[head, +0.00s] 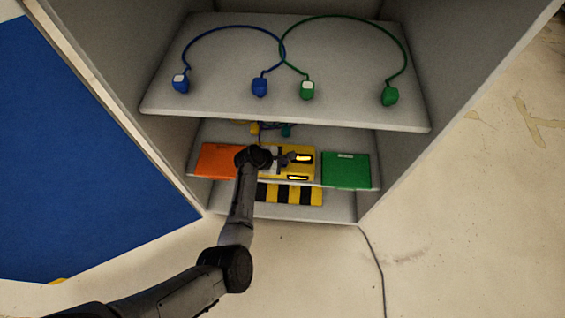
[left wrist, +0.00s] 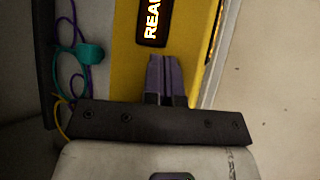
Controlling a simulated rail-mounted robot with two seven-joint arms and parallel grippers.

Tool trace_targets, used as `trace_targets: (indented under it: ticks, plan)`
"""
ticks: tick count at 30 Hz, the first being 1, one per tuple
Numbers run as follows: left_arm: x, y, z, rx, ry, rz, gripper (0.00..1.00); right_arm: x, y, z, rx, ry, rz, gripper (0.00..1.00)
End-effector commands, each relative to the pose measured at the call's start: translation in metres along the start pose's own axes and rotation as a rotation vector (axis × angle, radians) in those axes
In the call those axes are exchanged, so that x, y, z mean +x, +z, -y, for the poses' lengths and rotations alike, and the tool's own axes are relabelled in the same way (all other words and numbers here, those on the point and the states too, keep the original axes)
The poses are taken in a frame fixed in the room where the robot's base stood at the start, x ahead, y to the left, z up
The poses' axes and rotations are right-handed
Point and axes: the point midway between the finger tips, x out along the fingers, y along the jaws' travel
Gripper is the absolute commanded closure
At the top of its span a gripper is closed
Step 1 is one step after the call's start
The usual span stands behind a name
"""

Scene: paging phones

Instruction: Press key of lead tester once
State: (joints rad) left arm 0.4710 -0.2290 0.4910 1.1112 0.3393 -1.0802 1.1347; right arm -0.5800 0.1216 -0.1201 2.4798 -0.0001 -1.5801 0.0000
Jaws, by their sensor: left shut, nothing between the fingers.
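The lead tester is a yellow box (head: 306,174) on the middle shelf, with lit displays at its right side and front. In the left wrist view its yellow face (left wrist: 127,40) fills the upper middle, with a dark display (left wrist: 153,20) showing glowing letters that begin "REA". My left gripper (head: 289,158) is over the tester's top. Its fingers (left wrist: 164,72) are shut together and empty, pointing at the yellow face below the display. I cannot tell whether they touch it. No key can be made out; the gripper covers part of the tester. My right gripper is not seen.
An orange panel (head: 216,160) and a green panel (head: 346,171) flank the tester. The upper shelf (head: 230,105) above holds a blue lead (head: 222,27) and a green lead (head: 350,17). Small plugs with thin cables lie behind the tester. A striped block (head: 290,195) is below. Cabinet walls close both sides.

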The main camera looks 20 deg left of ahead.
Motion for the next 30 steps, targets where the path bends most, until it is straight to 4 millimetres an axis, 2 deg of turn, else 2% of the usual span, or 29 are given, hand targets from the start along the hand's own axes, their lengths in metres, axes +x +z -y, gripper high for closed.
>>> trace_targets:
  ticks: [20, 30]
  plan:
    - [0.003, -0.002, 0.002, 0.000, 0.000, 0.000, 1.00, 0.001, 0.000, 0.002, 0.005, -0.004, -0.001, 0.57]
    - [-0.005, 0.003, -0.004, 0.000, 0.000, -0.001, 1.00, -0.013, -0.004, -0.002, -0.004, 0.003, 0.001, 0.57]
